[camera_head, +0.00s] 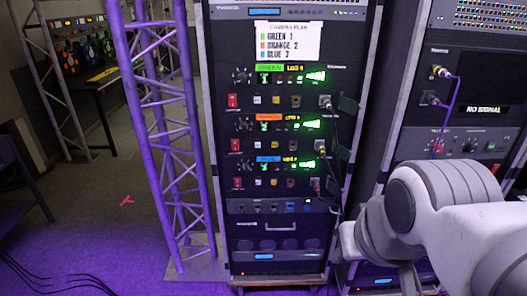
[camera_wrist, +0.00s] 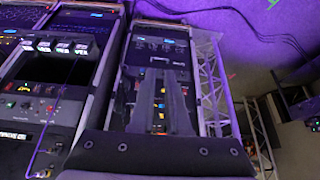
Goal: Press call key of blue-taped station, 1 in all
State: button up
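The blue-taped station (camera_head: 283,173) is the lowest of three similar panels in the middle rack in the head view. Its blue tape (camera_head: 268,159) is at the top, with a red switch (camera_head: 237,183) at left and several small keys (camera_head: 258,181) in a row. Key markings are too small to read. My gripper (camera_wrist: 160,75) shows as two dark fingers in the wrist view, pointing toward the rack, with a gap between them and nothing held. Small lit parts show through that gap. In the head view my arm's bulk hides the fingers.
The green-taped (camera_head: 270,68) and orange-taped (camera_head: 269,117) stations sit above. A paper sign (camera_head: 287,42) lists green 1, orange 2, blue 3. A metal truss (camera_head: 165,130) stands left of the rack. Another rack (camera_head: 455,100) stands right. Cables hang from the stations' right side.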

grip_shut()
dwell(0.3)
dwell(1.1)
